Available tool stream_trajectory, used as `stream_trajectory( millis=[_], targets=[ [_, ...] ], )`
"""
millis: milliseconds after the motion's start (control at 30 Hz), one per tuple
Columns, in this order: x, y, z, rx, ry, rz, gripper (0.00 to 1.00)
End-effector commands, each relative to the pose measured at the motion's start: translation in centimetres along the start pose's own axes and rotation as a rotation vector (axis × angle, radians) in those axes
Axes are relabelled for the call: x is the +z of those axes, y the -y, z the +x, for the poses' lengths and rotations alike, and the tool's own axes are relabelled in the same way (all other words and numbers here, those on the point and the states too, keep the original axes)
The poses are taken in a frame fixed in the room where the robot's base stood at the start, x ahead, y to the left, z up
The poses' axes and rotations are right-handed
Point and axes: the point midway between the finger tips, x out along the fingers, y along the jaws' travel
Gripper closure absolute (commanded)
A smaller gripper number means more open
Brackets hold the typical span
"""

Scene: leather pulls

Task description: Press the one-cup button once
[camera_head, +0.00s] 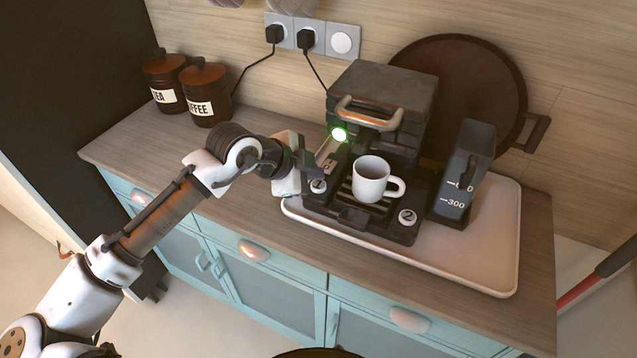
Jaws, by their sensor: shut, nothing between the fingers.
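The coffee machine (385,95) is dark and stands on a white tray (480,268). Its button marked 1 (318,186) is at the base's left front. A button marked 2 (408,216) is at the base's right front. A white mug (371,178) stands on the drip grate between them, its handle to the right. A green light (339,134) glows on the machine's front. My gripper (316,173) is shut and empty, just by button 1. Whether its tips touch the button, I cannot tell.
A dark water tank (466,172) with level marks stands right of the machine. A round brown tray (462,75) leans behind. Tea (165,82) and coffee (206,95) canisters stand at the left. The counter (185,140) is clear in front of them.

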Motion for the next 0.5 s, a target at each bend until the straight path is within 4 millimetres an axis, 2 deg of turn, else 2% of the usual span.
stream_trajectory(
  millis=[500],
  targets=[
    [0.37, -0.43, 0.61, 0.000, -0.003, -0.001, 1.00]
  ],
)
